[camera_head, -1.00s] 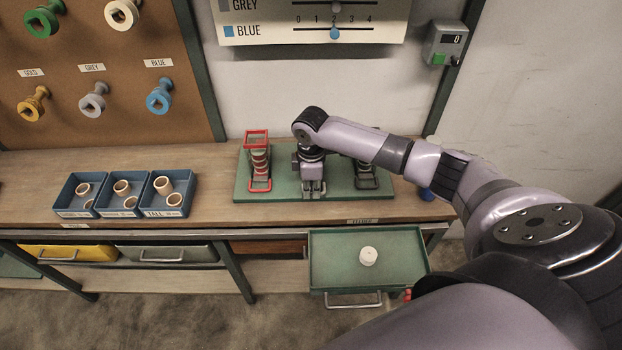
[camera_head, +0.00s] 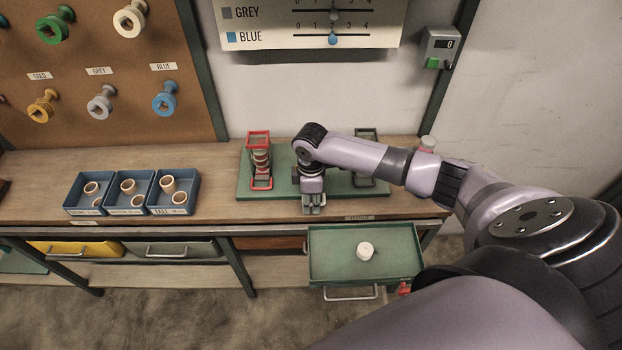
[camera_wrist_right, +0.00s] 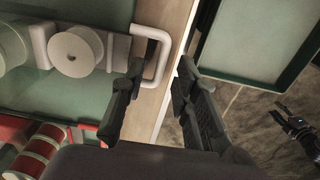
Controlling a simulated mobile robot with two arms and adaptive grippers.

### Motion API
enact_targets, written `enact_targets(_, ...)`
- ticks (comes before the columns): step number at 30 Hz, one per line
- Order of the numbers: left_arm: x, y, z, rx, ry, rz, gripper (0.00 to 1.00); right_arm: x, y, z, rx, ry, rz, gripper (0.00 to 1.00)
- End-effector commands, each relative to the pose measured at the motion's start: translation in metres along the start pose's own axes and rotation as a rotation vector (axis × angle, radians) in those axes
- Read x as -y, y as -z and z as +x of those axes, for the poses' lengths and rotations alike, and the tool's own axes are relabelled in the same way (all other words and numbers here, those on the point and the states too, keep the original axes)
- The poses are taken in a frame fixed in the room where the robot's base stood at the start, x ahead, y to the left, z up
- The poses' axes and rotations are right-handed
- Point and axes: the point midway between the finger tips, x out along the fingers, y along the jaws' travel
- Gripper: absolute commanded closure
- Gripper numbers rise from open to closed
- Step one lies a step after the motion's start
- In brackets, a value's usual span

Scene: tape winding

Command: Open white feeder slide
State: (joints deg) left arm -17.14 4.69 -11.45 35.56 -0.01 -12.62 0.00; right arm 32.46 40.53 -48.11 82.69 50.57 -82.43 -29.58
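The white feeder's U-shaped handle (camera_wrist_right: 160,60) shows in the right wrist view, with two white rolls (camera_wrist_right: 75,52) beside it. Its bar reaches between the fingers of my right gripper (camera_wrist_right: 160,75). The fingers stand apart, one on each side of the bar's outer end. In the head view my right gripper (camera_head: 313,208) points down at the front edge of the green base (camera_head: 275,190), and my arm hides the white feeder. A dark jointed shape (camera_wrist_right: 298,128) over the floor, apparently my left gripper, is too small to read.
A red feeder (camera_head: 259,160) stands left on the base, and another feeder (camera_head: 365,150) is partly hidden at right. A green drawer (camera_head: 330,265) is pulled out below the bench front, holding a white roll (camera_head: 365,250). Blue trays (camera_head: 130,208) stand at left.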

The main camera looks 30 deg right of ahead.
Motion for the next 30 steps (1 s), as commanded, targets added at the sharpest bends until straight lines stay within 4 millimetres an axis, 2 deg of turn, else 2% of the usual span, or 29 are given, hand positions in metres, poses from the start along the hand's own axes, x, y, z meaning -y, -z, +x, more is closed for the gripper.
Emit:
enact_targets(6, -0.002, 0.0, 0.0, -0.001, -0.003, -0.001, 0.6, 0.0, 0.0, 0.0, 0.001, 0.0, -0.001, 0.72)
enact_targets(10, -0.002, -0.001, 0.0, 0.0, -0.003, -0.001, 0.6, -0.001, 0.0, -0.009, 0.0, -0.001, -0.001, 0.72)
enact_targets(24, -0.002, -0.001, 0.0, 0.001, -0.002, -0.001, 0.6, -0.001, 0.0, -0.1, -0.001, -0.003, -0.001, 0.72)
enact_targets(30, -0.002, -0.001, 0.0, 0.001, -0.002, -0.001, 0.6, -0.001, 0.0, -0.118, 0.0, 0.0, 0.0, 0.72)
